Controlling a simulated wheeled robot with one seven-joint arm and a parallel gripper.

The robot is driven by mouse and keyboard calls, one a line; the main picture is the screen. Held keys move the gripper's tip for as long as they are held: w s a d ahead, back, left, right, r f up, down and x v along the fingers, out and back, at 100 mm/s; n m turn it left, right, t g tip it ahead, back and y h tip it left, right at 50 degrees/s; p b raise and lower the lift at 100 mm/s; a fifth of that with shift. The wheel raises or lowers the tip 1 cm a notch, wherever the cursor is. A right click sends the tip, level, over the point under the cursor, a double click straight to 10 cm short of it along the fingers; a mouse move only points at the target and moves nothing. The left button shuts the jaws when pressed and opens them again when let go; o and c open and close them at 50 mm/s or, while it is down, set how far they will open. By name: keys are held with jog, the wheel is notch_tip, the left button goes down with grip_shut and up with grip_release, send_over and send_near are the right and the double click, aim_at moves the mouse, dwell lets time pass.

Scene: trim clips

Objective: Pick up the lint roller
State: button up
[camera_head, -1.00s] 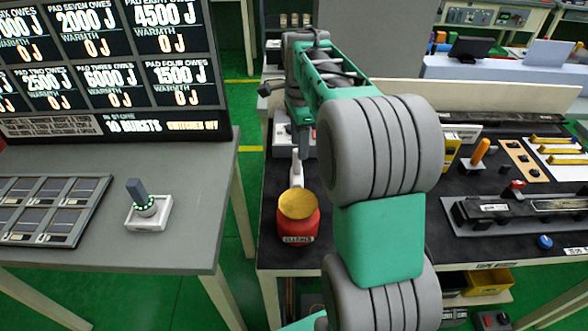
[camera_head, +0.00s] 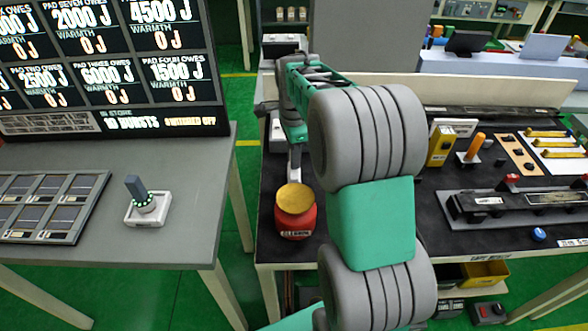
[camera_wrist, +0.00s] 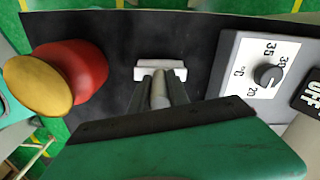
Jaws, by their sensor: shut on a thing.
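The lint roller (camera_wrist: 160,66) shows in the wrist view as a white bar-shaped head with a grey handle, over the black bench mat. My gripper (camera_wrist: 161,84) has its two dark fingers closed on both sides of the handle. The head lies just beyond the fingertips. I cannot tell whether the roller touches the mat. In the head view my arm covers much of this area, and a pale upright piece behind the red jar may be the roller or a finger.
A red jar with a yellow lid (camera_wrist: 75,80) stands left of the roller; it also shows in the head view (camera_head: 296,215). A white box with a temperature dial (camera_wrist: 265,65) is close on the right. A grey table (camera_head: 190,185) stands left of the bench.

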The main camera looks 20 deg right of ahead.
grip_shut()
dwell(1.0)
notch_tip(320, 180, up, 10)
jog(key=shift+r+b, duration=0.1)
jog(key=shift+b, duration=0.3)
jog(key=shift+o, duration=0.4)
grip_release()
grip_shut()
